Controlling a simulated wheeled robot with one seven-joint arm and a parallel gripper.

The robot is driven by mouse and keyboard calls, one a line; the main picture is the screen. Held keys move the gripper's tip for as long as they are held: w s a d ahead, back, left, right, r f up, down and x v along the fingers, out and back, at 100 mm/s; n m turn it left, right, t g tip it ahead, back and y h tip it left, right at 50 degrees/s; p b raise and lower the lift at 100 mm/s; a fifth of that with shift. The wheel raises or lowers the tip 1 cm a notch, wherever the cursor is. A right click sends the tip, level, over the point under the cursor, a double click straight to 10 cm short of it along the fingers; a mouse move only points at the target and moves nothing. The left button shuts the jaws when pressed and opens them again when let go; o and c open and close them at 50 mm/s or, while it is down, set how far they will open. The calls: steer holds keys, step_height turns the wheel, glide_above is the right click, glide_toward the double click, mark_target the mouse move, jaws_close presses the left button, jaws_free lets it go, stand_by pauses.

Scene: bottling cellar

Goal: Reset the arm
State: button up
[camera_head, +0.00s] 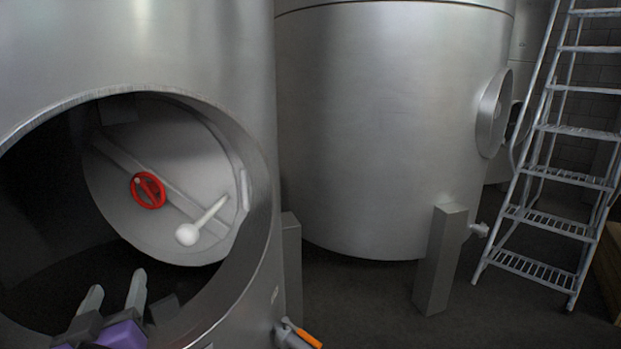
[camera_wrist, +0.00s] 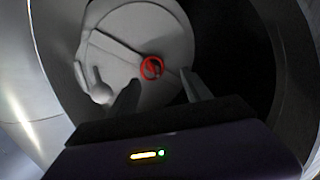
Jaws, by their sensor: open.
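My gripper (camera_head: 114,292) is at the lower left of the head view, in front of the round opening of the near steel tank. Its two grey fingers point up and stand apart, with nothing between them. In the wrist view my gripper (camera_wrist: 160,95) shows dark fingers spread below a red handwheel (camera_wrist: 151,67). The handwheel also shows in the head view (camera_head: 148,190), on a tilted pale round hatch door (camera_head: 165,165) inside the opening. A white ball-ended handle (camera_head: 187,234) sticks out from the door's lower right. My fingers look clear of the door.
The near tank's opening rim (camera_head: 262,230) curves close to the right of my gripper. An orange-handled valve (camera_head: 303,334) juts out at the tank's base. A second tank (camera_head: 390,130) stands on legs behind, with a metal ladder (camera_head: 570,130) at right. Dark floor lies between.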

steer(key=s+d+f+y, duration=0.1)
steer(key=s+d+f, duration=0.35)
steer(key=d, duration=0.25)
steer(key=s+d+f+n+y, duration=0.1)
steer(key=s+d+f, duration=0.2)
steer(key=d+f, duration=0.4)
steer(key=s+d+f+y, duration=0.1)
steer(key=s+d+f, duration=0.3)
steer(key=d, duration=0.4)
steer(key=s+d+f+m+g+h, duration=0.2)
steer(key=s+d+m+h, duration=0.65)
steer(key=s+d, duration=1.95)
step_height(320, 180, up, 18)
steer(key=w+d+h+p, duration=0.1)
steer(key=p, duration=1.7)
steer(key=shift+n, duration=0.35)
steer(key=shift+d+f, duration=0.1)
steer(key=shift+f, duration=0.05)
